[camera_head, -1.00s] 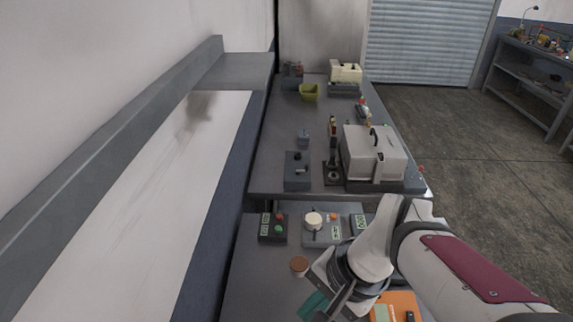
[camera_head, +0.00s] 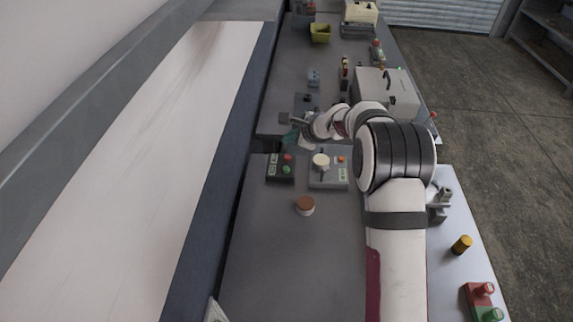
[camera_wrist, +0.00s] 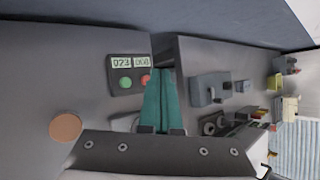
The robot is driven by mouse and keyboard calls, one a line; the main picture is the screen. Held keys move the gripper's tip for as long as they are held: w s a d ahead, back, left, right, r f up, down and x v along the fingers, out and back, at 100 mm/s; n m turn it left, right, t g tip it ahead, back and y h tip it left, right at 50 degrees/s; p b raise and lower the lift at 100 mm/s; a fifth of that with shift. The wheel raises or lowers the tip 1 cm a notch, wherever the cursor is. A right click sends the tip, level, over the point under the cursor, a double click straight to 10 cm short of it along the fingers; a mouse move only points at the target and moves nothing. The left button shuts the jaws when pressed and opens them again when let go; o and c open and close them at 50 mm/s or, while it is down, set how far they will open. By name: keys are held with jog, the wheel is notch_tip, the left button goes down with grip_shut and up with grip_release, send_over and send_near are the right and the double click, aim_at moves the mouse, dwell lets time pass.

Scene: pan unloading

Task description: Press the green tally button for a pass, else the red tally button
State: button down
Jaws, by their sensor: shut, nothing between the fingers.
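The tally box (camera_head: 273,167) is a dark unit with a red button (camera_head: 287,157) and a green button (camera_head: 286,170), near the back edge of the near bench. In the wrist view the box (camera_wrist: 116,70) has two displays, reading about 023 above the green button (camera_wrist: 125,83) and 008 above the red button (camera_wrist: 146,80). My gripper (camera_head: 288,137) is shut and empty, just beyond the box in the head view. Its teal fingers (camera_wrist: 160,76) appear just right of the red button in the wrist view. Contact with a button cannot be made out.
A grey unit with a round white knob (camera_head: 321,161) stands right of the tally box. A brown-topped round piece (camera_head: 305,205) lies nearer. Another red-and-green button box (camera_head: 478,298) is at lower right. A grey machine (camera_head: 385,88) stands on the far bench. The near bench's front left is clear.

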aim_at(286, 170)
jog(key=shift+f, duration=4.4)
jog(key=shift+f, duration=0.15)
jog(key=shift+f, duration=0.25)
jog(key=shift+f, duration=0.5)
jog(key=shift+r, duration=0.9)
